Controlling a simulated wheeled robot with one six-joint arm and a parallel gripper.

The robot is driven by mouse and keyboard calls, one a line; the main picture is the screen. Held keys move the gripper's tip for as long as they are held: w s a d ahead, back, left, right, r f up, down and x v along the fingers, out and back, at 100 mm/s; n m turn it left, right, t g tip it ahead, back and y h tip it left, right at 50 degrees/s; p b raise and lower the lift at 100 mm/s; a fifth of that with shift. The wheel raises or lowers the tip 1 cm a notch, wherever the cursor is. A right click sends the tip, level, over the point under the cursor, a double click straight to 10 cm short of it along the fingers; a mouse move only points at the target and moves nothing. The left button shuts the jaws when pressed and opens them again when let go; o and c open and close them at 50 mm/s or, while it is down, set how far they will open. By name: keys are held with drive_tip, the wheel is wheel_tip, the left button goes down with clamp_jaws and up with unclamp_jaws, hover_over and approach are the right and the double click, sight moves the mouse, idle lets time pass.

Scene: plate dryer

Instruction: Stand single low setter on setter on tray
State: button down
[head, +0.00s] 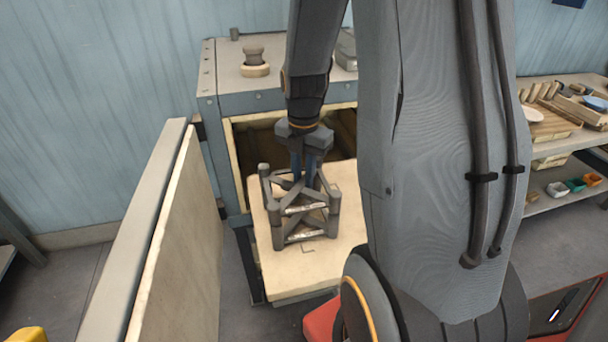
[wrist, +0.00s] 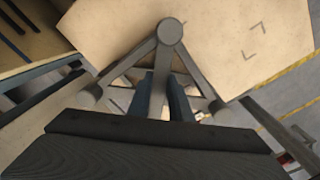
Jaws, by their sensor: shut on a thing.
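A low grey triangular setter (head: 301,209) with round corner posts is in the grip of my gripper (head: 307,184). The blue fingers are shut on its middle. Directly below it, a second grey setter (head: 305,238) stands on the pale tray (head: 285,281). The posts of the two line up closely in the head view; I cannot tell whether they touch or a small gap remains. In the wrist view the held setter (wrist: 169,32) covers the lower one almost fully, with my gripper (wrist: 166,105) over its centre and bare tray (wrist: 220,40) beyond.
The tray sticks out of the open dryer (head: 225,105). Its thick door (head: 170,240) stands open at the left. A knob-like piece (head: 254,62) sits on the dryer top. Shelves with small items (head: 560,115) are at the right. Bare tray with corner marks lies in front.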

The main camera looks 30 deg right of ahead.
sight(304, 180)
drive_tip(key=shift+f, duration=0.25)
drive_tip(key=c, duration=1.6)
unclamp_jaws()
drive_tip(key=shift+r, duration=0.1)
wheel_tip(304, 180, up, 13)
drive_tip(key=shift+r+b, duration=0.1)
drive_tip(key=shift+b, duration=1)
